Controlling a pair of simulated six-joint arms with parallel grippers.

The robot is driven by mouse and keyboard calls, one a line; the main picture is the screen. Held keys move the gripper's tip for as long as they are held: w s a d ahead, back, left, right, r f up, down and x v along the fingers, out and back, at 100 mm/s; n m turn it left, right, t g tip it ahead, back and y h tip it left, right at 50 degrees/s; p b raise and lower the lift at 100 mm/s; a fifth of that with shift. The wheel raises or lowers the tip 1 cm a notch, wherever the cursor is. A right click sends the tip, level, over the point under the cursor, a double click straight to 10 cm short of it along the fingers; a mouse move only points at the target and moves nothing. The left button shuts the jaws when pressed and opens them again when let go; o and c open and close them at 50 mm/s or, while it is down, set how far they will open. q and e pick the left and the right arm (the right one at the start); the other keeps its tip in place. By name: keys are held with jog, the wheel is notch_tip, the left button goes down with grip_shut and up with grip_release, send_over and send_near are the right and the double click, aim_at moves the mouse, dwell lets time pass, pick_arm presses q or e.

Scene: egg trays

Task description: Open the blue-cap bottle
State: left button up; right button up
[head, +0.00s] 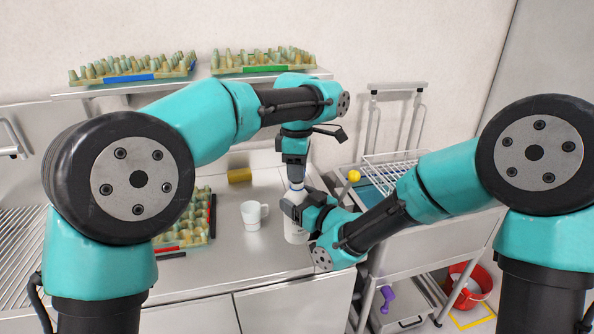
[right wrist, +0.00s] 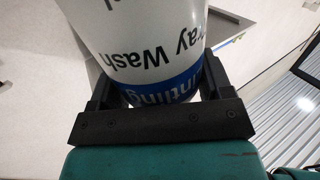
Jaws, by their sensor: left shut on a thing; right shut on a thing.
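The white bottle (head: 296,232) stands upright near the front right of the steel counter, with its blue cap (head: 297,186) at the top. My left gripper (head: 296,179) points straight down from above and is shut on the cap, hiding most of it. My right gripper (head: 290,203) comes from the right and is shut on the bottle's upper body, below the cap. In the right wrist view the bottle (right wrist: 145,45) sits between the two black fingers and shows black lettering and a blue band. The cap is out of that view.
A white mug (head: 252,216) stands just left of the bottle. An egg tray (head: 196,240) and a yellow cylinder (head: 239,175) are farther left and behind. A shelf (head: 215,77) with egg trays is at the back. A cart (head: 420,235) with a wire rack stands to the right.

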pick_arm(q)
jog(key=shift+r, duration=0.1)
jog(key=shift+r, duration=1.9)
